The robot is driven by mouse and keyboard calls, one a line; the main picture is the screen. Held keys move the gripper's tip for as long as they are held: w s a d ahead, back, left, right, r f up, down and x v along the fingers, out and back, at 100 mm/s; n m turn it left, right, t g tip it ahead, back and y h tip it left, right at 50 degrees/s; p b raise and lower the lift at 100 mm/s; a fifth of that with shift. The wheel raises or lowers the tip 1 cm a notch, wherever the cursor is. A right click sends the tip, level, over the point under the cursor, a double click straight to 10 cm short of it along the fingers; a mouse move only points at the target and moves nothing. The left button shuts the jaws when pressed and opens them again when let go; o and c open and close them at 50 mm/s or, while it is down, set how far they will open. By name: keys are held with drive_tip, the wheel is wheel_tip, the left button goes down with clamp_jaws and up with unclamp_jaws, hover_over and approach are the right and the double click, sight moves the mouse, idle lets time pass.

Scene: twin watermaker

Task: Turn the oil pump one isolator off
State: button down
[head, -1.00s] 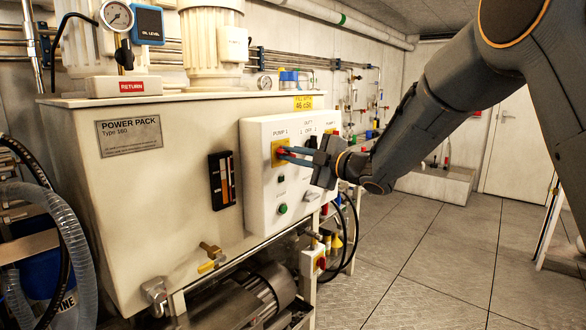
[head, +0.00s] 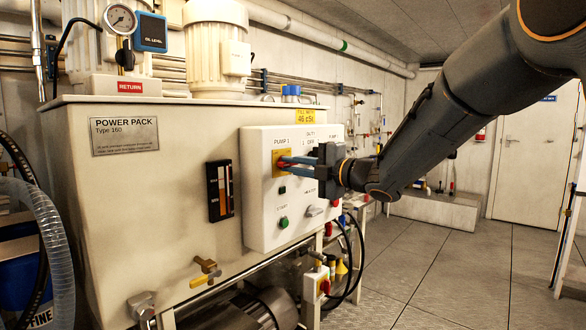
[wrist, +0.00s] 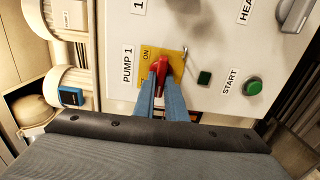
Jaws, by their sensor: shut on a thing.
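The pump 1 isolator is a red rotary handle (wrist: 159,73) on a yellow plate (wrist: 176,57) marked ON, beside the PUMP 1 label. In the wrist view the handle lies roughly along the fingers, tilted a little. The plate also shows at the upper left of the white control panel (head: 258,210) in the head view. My gripper (wrist: 158,90) has its blue fingers shut on the red handle. In the head view the fingers (head: 292,163) reach the plate from the right. The fingers hide part of the handle.
A green START button (wrist: 253,88) and a dark square indicator (wrist: 204,78) sit close by on the panel. A grey switch handle (wrist: 293,15) stands out at the panel's far side. Open floor (head: 440,270) lies right of the power pack.

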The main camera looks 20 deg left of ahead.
drive_tip(key=c, duration=1.8)
unclamp_jaws()
drive_tip(key=v, duration=0.7)
drive_tip(key=shift+s+d+b, duration=0.15)
drive_tip(key=shift+d+b, duration=0.15)
drive_tip(key=shift+d, duration=0.05)
